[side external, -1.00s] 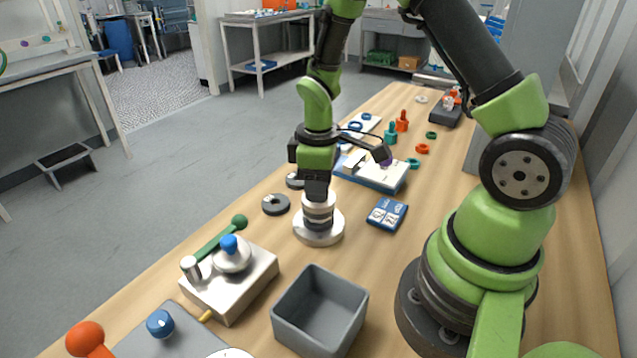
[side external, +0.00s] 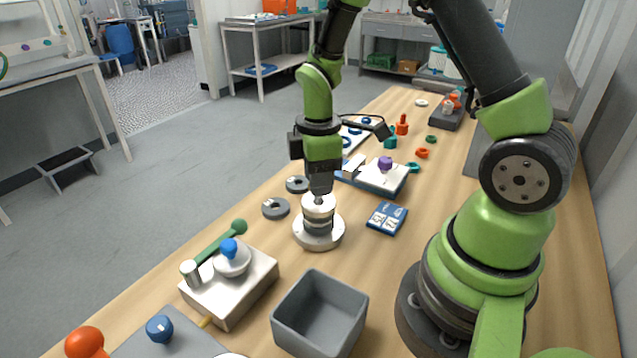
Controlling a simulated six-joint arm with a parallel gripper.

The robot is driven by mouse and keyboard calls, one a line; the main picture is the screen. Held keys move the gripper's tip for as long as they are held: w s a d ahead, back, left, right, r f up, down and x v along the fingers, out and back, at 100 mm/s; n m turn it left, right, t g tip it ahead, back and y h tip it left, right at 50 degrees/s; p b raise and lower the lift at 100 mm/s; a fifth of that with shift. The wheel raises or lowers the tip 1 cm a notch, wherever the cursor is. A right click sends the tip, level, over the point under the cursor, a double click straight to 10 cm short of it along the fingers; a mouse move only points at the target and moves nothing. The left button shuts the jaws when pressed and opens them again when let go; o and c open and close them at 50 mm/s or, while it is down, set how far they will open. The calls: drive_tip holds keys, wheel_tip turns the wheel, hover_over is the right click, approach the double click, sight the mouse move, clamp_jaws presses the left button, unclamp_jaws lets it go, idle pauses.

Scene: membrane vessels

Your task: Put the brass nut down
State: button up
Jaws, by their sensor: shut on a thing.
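My gripper (side external: 319,197) points straight down, directly above the top of a silver-and-white round vessel (side external: 318,233) on a wide base. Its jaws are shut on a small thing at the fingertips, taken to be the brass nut. The nut itself is too small and too hidden by the fingers to make out. I cannot tell whether the fingertips touch the vessel's top.
Two dark rings (side external: 276,208) lie left of the vessel. A metal block with a blue-knobbed dome (side external: 230,285) and an open grey bin (side external: 320,312) stand in front. A blue card (side external: 387,217) lies to the right. A white-topped box with a purple knob (side external: 384,179) is behind.

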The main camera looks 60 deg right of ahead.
drive_tip(key=shift+r, duration=0.5)
drive_tip(key=n, duration=0.9)
hover_over(325, 263)
drive_tip(key=s+a, duration=0.1)
drive_tip(key=a, duration=0.1)
wheel_tip(325, 263, down, 2)
wheel_tip(325, 263, down, 5)
drive_tip(key=shift+s+r, duration=0.1)
drive_tip(key=shift+f, duration=2.35)
drive_tip(key=o, duration=1)
drive_tip(key=shift+f, duration=0.15)
